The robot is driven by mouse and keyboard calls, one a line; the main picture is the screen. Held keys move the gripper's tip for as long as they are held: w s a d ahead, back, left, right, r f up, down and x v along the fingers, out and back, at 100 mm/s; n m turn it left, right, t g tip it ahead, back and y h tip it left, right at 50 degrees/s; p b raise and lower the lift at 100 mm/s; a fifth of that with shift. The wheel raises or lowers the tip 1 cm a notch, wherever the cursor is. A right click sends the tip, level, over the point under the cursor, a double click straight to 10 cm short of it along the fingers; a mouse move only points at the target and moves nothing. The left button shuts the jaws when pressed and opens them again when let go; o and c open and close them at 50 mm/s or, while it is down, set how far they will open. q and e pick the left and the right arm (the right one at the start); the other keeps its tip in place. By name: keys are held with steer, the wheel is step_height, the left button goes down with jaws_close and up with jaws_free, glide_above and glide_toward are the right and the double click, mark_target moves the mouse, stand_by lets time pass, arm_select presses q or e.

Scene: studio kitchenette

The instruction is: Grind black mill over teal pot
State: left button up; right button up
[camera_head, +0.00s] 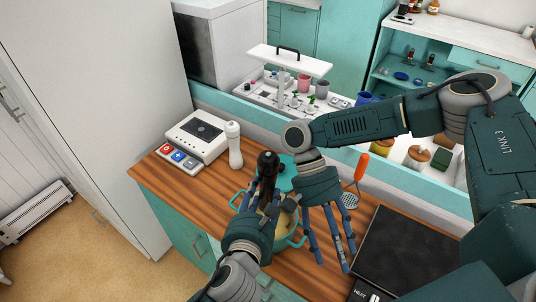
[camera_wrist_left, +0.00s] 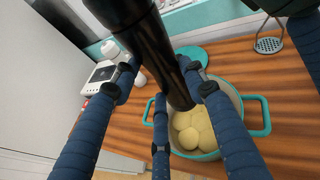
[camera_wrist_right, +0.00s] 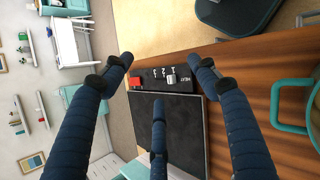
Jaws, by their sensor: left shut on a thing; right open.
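The black mill (camera_head: 268,165) is upright or slightly tilted in my left gripper (camera_head: 266,190). In the left wrist view the mill (camera_wrist_left: 155,50) lies between the blue fingers, which are shut on it. The teal pot (camera_head: 297,238) stands on the wooden counter under the mill. It also shows in the left wrist view (camera_wrist_left: 258,115), with pale round potatoes (camera_wrist_left: 192,130) inside. My right gripper (camera_head: 329,240) is open and empty, just right of the pot and over the counter. In the right wrist view its fingers (camera_wrist_right: 160,75) are spread, with the pot's handle at the right edge.
A white mill (camera_head: 234,145) and a white device (camera_head: 197,137) stand at the counter's left. A teal lid (camera_head: 287,172) lies behind the pot. An orange-handled masher (camera_head: 359,172) is right of it.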

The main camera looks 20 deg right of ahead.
steer(key=w+a+r+n+t, duration=0.3)
steer(key=w+r+n+t, duration=0.25)
steer(key=w+r, duration=0.85)
step_height(320, 180, up, 10)
steer(key=n+t+y, duration=0.1)
steer(key=n+t, duration=0.3)
steer(key=n, duration=0.4)
glide_above(268, 155)
steer(key=shift+n, duration=0.25)
step_height(268, 155, down, 12)
steer(key=shift+r, duration=0.2)
steer(key=c, duration=1.2)
